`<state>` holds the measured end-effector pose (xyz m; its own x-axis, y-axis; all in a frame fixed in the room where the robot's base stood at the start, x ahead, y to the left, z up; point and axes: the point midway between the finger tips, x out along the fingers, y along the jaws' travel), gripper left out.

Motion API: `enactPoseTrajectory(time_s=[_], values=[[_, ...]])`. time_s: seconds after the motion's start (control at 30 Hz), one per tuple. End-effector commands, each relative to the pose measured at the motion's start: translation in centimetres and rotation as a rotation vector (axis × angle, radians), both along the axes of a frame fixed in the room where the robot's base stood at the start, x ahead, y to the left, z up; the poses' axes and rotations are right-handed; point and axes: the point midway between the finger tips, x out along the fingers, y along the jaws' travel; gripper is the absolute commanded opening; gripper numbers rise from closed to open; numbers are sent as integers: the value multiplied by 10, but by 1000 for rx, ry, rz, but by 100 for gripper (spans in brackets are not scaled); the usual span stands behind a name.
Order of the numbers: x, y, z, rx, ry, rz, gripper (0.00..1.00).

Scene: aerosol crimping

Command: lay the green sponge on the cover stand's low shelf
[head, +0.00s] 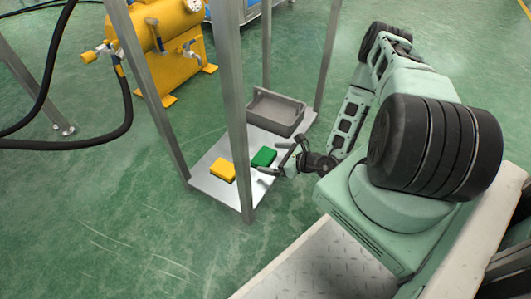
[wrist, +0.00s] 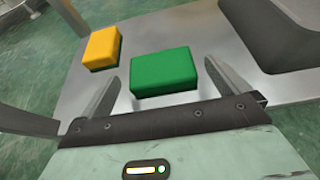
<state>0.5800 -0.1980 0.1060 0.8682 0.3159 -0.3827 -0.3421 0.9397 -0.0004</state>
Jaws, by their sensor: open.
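The green sponge (head: 264,157) lies flat on the low shelf (head: 214,187) of the stand, to the right of a yellow sponge. In the wrist view the green sponge (wrist: 164,72) sits just ahead of my gripper, between the lines of the two fingers. My gripper (head: 269,163) is open at the shelf, close beside the green sponge. In the wrist view its fingers (wrist: 166,85) are spread on either side of the sponge's near end, with no clear contact. Nothing shows held.
The yellow sponge (head: 223,170) lies close by on the shelf. A grey bin (head: 275,112) stands at the shelf's far end. Metal posts (head: 235,110) rise at the shelf's corners, one in front of it. A yellow tank (head: 166,45) with hoses stands behind left.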

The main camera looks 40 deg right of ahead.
Motion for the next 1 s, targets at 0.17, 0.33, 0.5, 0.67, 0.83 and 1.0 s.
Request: enactPoseTrajectory(time_s=[0.17,0.33,0.5,0.67,0.83,1.0], values=[[-34,-13,21,0,3,-5,100],[-57,-21,29,2,2,-3,100],[-68,-25,32,1,1,-2,100],[-69,-25,31,1,0,-1,100],[-69,-25,31,1,0,-1,100],[-69,-25,31,1,0,0,100]])
